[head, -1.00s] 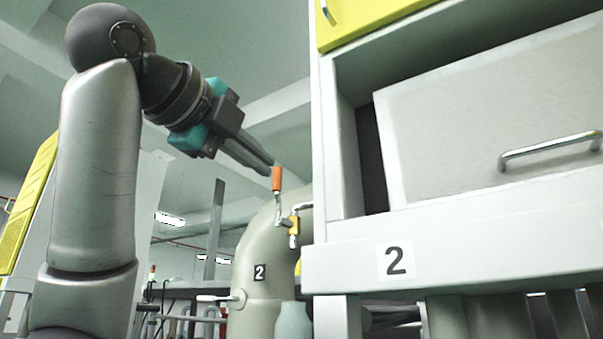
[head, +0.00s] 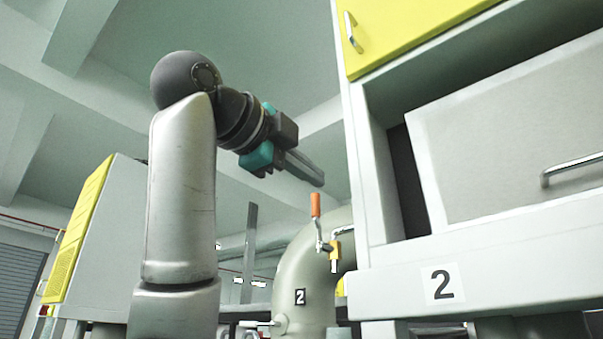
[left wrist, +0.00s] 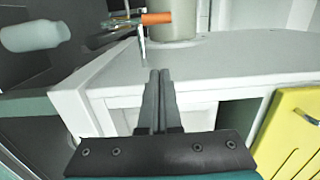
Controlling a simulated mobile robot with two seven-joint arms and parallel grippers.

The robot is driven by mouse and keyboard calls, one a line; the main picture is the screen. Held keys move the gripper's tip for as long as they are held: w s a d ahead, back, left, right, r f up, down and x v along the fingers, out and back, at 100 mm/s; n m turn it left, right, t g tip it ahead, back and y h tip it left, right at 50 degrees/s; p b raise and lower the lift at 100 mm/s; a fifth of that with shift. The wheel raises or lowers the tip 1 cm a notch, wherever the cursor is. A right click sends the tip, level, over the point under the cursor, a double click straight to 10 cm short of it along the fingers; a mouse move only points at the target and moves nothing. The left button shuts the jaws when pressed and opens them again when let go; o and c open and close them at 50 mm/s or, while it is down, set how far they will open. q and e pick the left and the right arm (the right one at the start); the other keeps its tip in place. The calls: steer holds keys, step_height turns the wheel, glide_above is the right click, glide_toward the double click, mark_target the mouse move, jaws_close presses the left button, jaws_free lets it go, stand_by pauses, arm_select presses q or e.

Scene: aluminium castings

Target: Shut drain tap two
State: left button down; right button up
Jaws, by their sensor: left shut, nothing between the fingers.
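Drain tap two has an orange grip (head: 315,204) on a bent metal lever and a brass-yellow body (head: 335,252). It sits on a thick beige pipe (head: 310,270) labelled 2. The orange grip stands upright in the head view; the grip also shows in the left wrist view (left wrist: 157,18), beyond the fingertips. My left gripper (head: 318,178) is shut and empty, just above the top of the grip, with a small gap in the head view. Its shut fingers show in the left wrist view (left wrist: 158,73). My right gripper is not in view.
A white cabinet (head: 400,290) labelled 2, with a yellow door (head: 400,30) and a grey drawer front (head: 510,150), stands close to the right of the tap. A pale bottle-like object (left wrist: 35,34) shows in the left wrist view.

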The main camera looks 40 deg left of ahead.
mark_target(317, 196)
arm_select(q)
steer(key=w+a+p, duration=0.1)
steer(key=w, duration=0.1)
steer(key=w+a+p, duration=0.1)
steer(key=w, duration=0.2)
steer(key=w+a+p, duration=0.1)
steer(key=w, duration=0.1)
steer(key=shift+w+a, duration=0.15)
steer(key=shift+a, duration=0.25)
steer(key=shift+d, duration=0.1)
